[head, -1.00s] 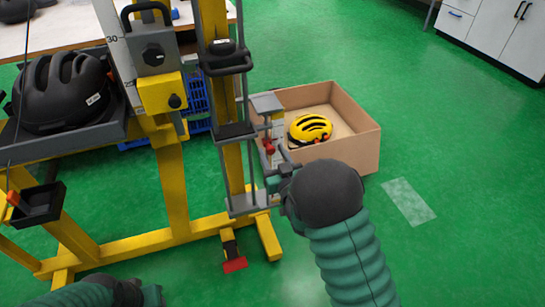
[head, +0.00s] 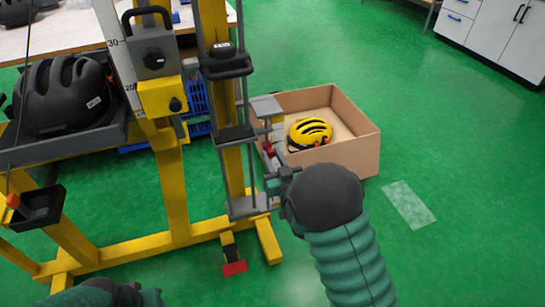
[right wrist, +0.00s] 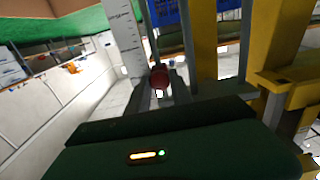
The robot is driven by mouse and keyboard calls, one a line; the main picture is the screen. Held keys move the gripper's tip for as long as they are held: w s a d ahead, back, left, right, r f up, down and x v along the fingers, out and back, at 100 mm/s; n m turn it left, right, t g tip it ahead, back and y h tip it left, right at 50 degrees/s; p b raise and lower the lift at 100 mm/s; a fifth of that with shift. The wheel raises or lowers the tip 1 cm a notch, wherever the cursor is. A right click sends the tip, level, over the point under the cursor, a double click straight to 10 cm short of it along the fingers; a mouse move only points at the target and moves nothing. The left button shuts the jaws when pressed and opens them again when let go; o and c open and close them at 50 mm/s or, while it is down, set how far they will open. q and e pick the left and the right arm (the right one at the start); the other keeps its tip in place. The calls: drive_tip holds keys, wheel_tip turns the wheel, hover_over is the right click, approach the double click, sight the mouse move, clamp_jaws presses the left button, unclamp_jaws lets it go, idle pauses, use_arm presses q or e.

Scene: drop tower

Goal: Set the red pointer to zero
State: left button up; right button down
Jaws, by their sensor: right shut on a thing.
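The red pointer (head: 268,152) is small and sits on a short upright piece beside the tower's lower guide frame. It shows as a round red knob (right wrist: 160,78) between the fingers in the right wrist view, in front of a white graduated scale (right wrist: 126,42). My right gripper (head: 270,163) is shut on the pointer; its fingers partly hide it in the head view. The exact reading against the scale is too small to tell. My left gripper (head: 138,296) is low at the bottom left, away from the pointer; its jaws are unclear.
The yellow drop tower (head: 176,195) stands at left with a black helmet (head: 62,95) on a grey tray. A cardboard box (head: 345,158) with a yellow helmet (head: 309,132) is close behind my right gripper. The green floor at right is open.

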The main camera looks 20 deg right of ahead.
sight(272, 144)
drive_tip(key=shift+r, duration=0.1)
idle(0.8)
wheel_tip(272, 144, up, 5)
drive_tip(key=p, duration=0.3)
drive_tip(key=shift+p, duration=0.4)
drive_tip(key=c, duration=1.3)
unclamp_jaws()
drive_tip(key=shift+o, duration=0.7)
